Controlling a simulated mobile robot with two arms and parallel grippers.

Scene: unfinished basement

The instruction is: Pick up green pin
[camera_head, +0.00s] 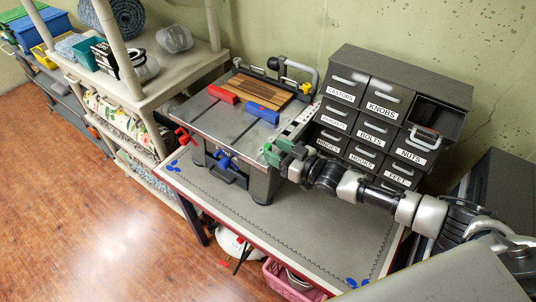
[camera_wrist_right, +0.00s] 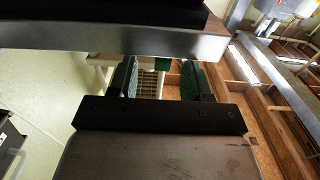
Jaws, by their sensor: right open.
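The green pin (camera_head: 271,155) is at the front right corner of the grey bench machine (camera_head: 195,113). My right gripper (camera_head: 289,153) comes in from the right and is close to the pin, with its dark green finger pads apart. In the wrist view, the green pin (camera_wrist_right: 162,64) shows just under the machine's metal edge, beyond and between the open fingers (camera_wrist_right: 156,82). I cannot tell whether the pads touch the pin. My left gripper is not in view.
A red pin (camera_head: 182,137) and a blue pin (camera_head: 224,160) sit along the machine's front. A labelled drawer cabinet (camera_head: 352,120) stands behind my right arm, with one drawer open. The workbench (camera_head: 290,232) is bare in front. Shelves (camera_head: 150,95) stand left.

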